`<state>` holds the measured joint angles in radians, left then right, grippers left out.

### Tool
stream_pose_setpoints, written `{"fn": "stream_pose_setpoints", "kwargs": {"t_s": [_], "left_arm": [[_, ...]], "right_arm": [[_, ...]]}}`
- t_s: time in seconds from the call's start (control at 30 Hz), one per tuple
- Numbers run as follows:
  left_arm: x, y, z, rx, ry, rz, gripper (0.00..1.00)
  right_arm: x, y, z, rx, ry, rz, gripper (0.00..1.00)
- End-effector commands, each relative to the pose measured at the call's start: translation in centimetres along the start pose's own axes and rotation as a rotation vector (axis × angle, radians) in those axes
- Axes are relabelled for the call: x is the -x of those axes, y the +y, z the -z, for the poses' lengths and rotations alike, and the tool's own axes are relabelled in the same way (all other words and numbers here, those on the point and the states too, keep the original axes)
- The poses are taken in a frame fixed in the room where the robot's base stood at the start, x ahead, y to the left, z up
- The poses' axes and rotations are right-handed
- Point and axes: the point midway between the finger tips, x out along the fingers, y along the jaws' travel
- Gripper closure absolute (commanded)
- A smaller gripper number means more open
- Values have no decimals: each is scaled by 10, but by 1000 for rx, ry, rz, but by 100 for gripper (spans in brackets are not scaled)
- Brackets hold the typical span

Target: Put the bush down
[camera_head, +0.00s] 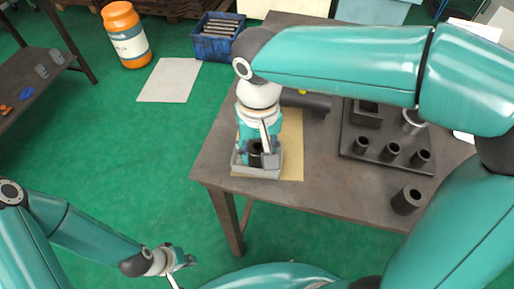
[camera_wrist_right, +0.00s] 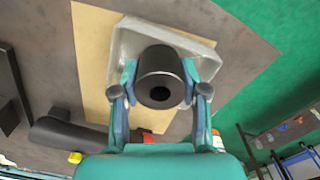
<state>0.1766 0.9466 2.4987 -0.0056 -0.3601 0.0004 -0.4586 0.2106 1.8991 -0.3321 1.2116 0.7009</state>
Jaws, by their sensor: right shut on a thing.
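The bush (camera_wrist_right: 160,66), a dark hollow cylinder, is between the fingers of my right gripper (camera_wrist_right: 162,92), which is shut on it. It is upright over the pale grey square tray (camera_wrist_right: 125,42); I cannot tell whether it touches the tray floor. In the head view my right gripper (camera_head: 257,150) points down at the tray (camera_head: 259,172) near the table's front left corner, and the bush is partly hidden by the fingers. My left gripper (camera_head: 176,262) hangs low over the green floor, away from the table; its fingers are too small to read.
The tray sits on a tan sheet (camera_head: 293,150). A dark cylindrical body (camera_head: 312,102) lies behind it. A dark plate (camera_head: 365,158) with several hollow cylinders is to the right. Another dark hollow cylinder (camera_head: 407,200) stands near the front edge. Bare table (camera_head: 320,185) lies between.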

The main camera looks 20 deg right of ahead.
Motion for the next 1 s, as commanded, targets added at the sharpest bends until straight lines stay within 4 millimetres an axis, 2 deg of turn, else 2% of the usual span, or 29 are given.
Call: {"fn": "stream_pose_setpoints", "kwargs": {"t_s": [0.2,0.23,0.3,0.57,0.7,0.87,1.0], "left_arm": [[-2,-1,0,0,0,0,100],[-2,-1,0,0,0,0,100],[-1,0,0,0,0,0,100],[-1,0,0,0,0,0,100],[1,0,0,0,0,0,100],[5,2,0,0,0,0,100],[9,3,0,0,0,0,100]], "right_arm": [[-2,0,0,-1,2,1,100],[-2,0,0,-1,0,0,53],[-2,0,0,-1,0,0,46],[-1,0,0,-1,0,0,46],[5,0,0,-2,3,1,46],[27,0,1,-2,4,2,46],[55,0,1,-1,5,2,46]]}}
